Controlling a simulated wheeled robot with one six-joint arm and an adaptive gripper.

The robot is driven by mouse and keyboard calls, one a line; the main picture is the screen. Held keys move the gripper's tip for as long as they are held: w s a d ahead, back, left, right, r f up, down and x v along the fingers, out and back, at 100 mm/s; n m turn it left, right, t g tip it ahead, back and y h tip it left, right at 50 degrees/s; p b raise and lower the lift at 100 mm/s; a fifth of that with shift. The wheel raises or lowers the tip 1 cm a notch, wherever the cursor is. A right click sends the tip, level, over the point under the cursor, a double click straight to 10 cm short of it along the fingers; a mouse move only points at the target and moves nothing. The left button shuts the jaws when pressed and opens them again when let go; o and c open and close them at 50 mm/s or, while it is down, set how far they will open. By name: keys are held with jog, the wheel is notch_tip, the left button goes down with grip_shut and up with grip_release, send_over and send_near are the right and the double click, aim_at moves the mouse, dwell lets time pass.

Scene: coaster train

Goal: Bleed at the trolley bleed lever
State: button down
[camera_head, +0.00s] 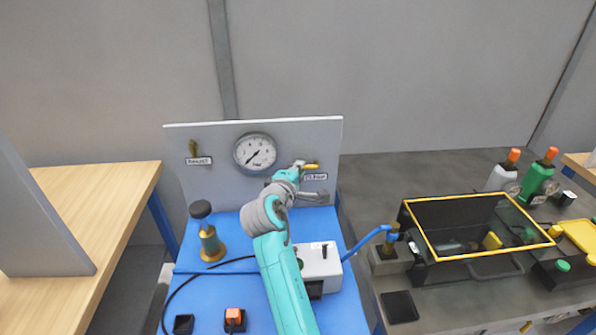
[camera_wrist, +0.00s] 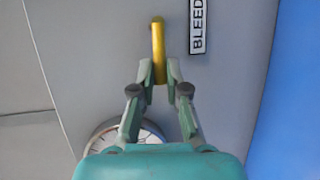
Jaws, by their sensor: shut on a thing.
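The bleed lever is a yellow handle (camera_head: 312,166) on the upright grey panel (camera_head: 222,180), at its upper right. A label stands beside it and reads BLEED in the wrist view. In the wrist view the yellow lever (camera_wrist: 158,38) runs down between the two fingertips. My gripper (camera_wrist: 159,72) is shut on its end. In the head view my gripper (camera_head: 302,167) is at the lever, and its fingers partly hide it. The round gauge (camera_head: 255,152) is left of the lever, with its needle toward the lower left.
A second, olive-coloured lever (camera_head: 193,148) is at the panel's upper left. Below on the blue top stand a brass valve with a black knob (camera_head: 211,240) and a white box (camera_head: 322,262). A yellow-rimmed black bin (camera_head: 409,228) stands to the right.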

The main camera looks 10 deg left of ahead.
jog(key=shift+r, duration=0.1)
jog(key=r+m+y, duration=0.1)
jog(key=r+m+g+y, duration=0.1)
jog(key=m, duration=0.1)
jog(key=shift+w+d+m, duration=0.1)
jog(key=shift+d+m, duration=0.2)
jog(key=shift+d, duration=0.05)
jog(key=m+y, duration=0.1)
jog(key=d+r+m+g, duration=0.1)
jog(key=m, duration=0.1)
jog(key=shift+w+d+r+g+y, duration=0.2)
jog(key=shift+r+g+y, duration=0.1)
jog(key=shift+y, duration=0.1)
jog(key=m, duration=0.1)
jog(key=d+m+y, duration=0.1)
jog(key=r+y, duration=0.1)
jog(key=shift+w+d+m+g, duration=0.25)
jog(key=shift+d+m+g, duration=0.15)
jog(key=shift+w+d+m+y, duration=0.25)
jog(key=shift+d+m+y, duration=0.55)
jog(key=shift+m+y, duration=0.4)
jog(key=c, duration=1.2)
grip_release()
